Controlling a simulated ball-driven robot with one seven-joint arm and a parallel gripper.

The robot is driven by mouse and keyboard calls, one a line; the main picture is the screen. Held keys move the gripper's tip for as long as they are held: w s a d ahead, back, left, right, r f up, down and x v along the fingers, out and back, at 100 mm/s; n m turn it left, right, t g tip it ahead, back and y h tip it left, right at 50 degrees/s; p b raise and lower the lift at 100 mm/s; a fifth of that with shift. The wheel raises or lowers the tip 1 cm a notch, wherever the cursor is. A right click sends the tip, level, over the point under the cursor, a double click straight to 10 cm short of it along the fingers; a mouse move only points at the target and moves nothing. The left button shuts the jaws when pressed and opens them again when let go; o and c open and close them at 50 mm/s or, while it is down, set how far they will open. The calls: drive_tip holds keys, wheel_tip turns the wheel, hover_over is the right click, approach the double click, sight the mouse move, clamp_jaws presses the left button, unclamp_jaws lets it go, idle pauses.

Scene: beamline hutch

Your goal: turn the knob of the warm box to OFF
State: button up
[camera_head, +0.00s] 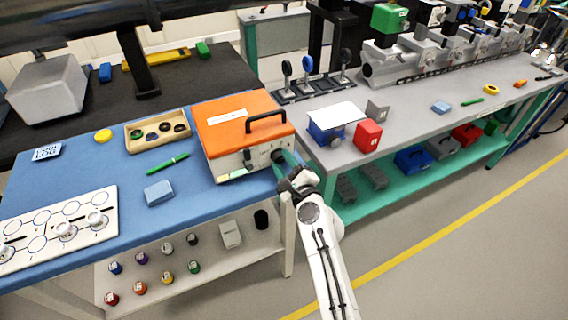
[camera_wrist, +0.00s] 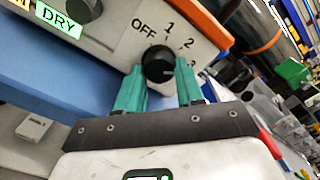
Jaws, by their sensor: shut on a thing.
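The warm box (camera_head: 222,112) has an orange lid with a black handle and a pale front; it stands at the right end of the blue bench. In the wrist view its dark round knob (camera_wrist: 158,62) sits below the printed marks OFF, 1, 2 and 3, with the 3 partly hidden by a finger. A pale line on the knob seems to point to the lower right, toward the 3 side. My gripper (camera_head: 283,158) is at the right of the box front, its green fingers (camera_wrist: 158,74) on either side of the knob, shut on it.
A second dark knob (camera_wrist: 82,8) and a green DRY label (camera_wrist: 60,20) are on the panel to the left. A blue sponge-like block (camera_head: 158,193), a green pen (camera_head: 168,164) and a parts tray (camera_head: 131,143) lie on the blue bench. A red block (camera_head: 368,136) stands on the grey bench.

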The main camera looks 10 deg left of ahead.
drive_tip(key=n+b, duration=0.2)
drive_tip(key=n, duration=0.4)
drive_tip(key=n+b, duration=0.3)
drive_tip(key=n, duration=0.2)
drive_tip(key=shift+n, duration=0.3)
drive_tip(key=n+b, duration=0.4)
drive_tip(key=n, duration=0.2)
drive_tip(key=n+b, duration=0.1)
drive_tip(key=n, duration=0.2)
drive_tip(key=n+b, duration=0.2)
drive_tip(key=shift+s+a+r+n, duration=0.1)
drive_tip(key=shift+r+n, duration=0.05)
drive_tip(key=shift+n, duration=0.25)
drive_tip(key=o, duration=1)
drive_tip(key=shift+r, duration=0.15)
drive_tip(key=shift+o, duration=0.2)
drive_tip(key=v, duration=1)
drive_tip(key=shift+s+d, duration=0.3)
